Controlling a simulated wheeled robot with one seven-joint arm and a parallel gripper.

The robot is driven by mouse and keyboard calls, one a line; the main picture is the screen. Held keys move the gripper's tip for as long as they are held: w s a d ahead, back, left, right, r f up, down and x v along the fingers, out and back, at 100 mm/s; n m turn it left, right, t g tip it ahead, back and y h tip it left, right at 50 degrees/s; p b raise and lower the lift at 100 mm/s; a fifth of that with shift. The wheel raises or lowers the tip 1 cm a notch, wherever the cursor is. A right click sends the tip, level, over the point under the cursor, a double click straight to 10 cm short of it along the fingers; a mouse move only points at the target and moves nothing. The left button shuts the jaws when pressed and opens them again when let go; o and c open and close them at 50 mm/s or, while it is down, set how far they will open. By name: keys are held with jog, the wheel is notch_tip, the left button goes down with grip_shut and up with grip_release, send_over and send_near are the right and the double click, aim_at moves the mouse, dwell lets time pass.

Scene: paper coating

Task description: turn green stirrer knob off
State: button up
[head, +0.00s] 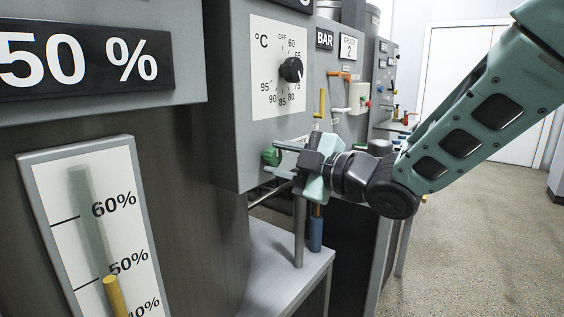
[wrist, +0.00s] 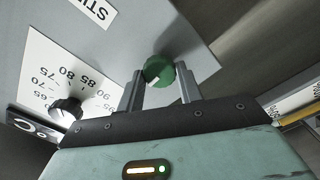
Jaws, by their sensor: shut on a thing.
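The green stirrer knob (head: 270,156) sits low on the front of the grey control panel, below the temperature dial plate. It also shows in the wrist view (wrist: 160,69), at the top centre between the fingertips. My gripper (head: 280,154) reaches in from the right and is shut on the green knob, with one finger on each side of it. The knob's label is partly hidden by the gripper in the head view; in the wrist view a cut-off upside-down label (wrist: 98,12) reads "STI".
A black temperature knob (head: 291,70) on its white dial plate is just above. Left are a 50 % sign (head: 85,60) and a level gauge (head: 98,225). A yellow handle (head: 320,103) and an orange lever (head: 339,75) are to the right. The floor at right is clear.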

jog(key=o, duration=1)
jog(key=shift+b+v, duration=1.95)
jog(key=shift+v, duration=6.75)
